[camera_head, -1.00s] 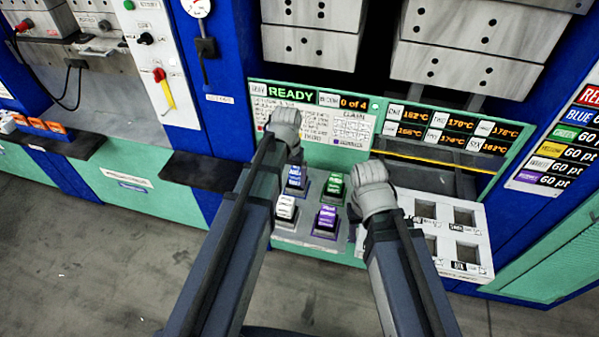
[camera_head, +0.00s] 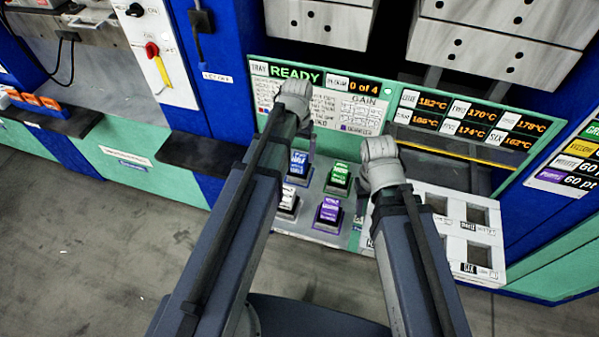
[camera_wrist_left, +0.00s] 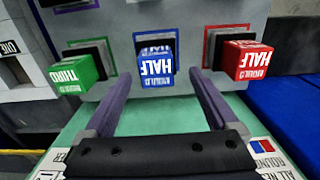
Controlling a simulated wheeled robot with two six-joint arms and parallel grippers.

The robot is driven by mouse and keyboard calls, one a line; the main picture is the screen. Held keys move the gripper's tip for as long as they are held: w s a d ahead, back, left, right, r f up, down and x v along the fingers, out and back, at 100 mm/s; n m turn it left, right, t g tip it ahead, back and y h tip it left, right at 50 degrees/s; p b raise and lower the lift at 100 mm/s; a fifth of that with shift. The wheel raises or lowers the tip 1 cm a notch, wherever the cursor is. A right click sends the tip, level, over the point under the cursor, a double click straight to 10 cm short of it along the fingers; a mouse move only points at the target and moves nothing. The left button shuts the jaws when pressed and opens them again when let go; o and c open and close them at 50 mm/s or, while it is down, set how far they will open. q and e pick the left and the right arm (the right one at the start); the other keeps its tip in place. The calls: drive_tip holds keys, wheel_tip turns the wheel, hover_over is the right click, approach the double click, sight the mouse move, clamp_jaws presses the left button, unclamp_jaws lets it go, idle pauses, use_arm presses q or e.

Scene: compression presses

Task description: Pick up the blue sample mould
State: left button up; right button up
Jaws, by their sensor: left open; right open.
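The blue sample mould (camera_head: 298,163) sits in a dark seat on the sloped grey tray, just right of my left arm in the head view. In the left wrist view the blue mould (camera_wrist_left: 157,67) is a cube with white lettering, roughly centred between my fingers. My left gripper (camera_wrist_left: 158,84) is open and empty, its two fingers pointing toward the tray either side of the blue mould, apart from it. In the head view my left gripper (camera_head: 294,100) shows only from behind. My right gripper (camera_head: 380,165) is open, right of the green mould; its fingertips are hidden.
The green mould (camera_head: 338,178), purple mould (camera_head: 328,213) and white mould (camera_head: 288,202) sit near the blue one. The red mould (camera_wrist_left: 248,60) shows in the wrist view. A white block with square pockets (camera_head: 475,255) lies right. A green display panel (camera_head: 385,110) stands behind.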

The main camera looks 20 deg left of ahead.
sight(299, 158)
use_arm(q)
drive_tip(key=shift+f, duration=0.1)
drive_tip(key=f+b, duration=0.5)
drive_tip(key=shift+d+f, duration=0.15)
drive_tip(key=shift+d, duration=0.1)
clamp_jaws()
idle(0.8)
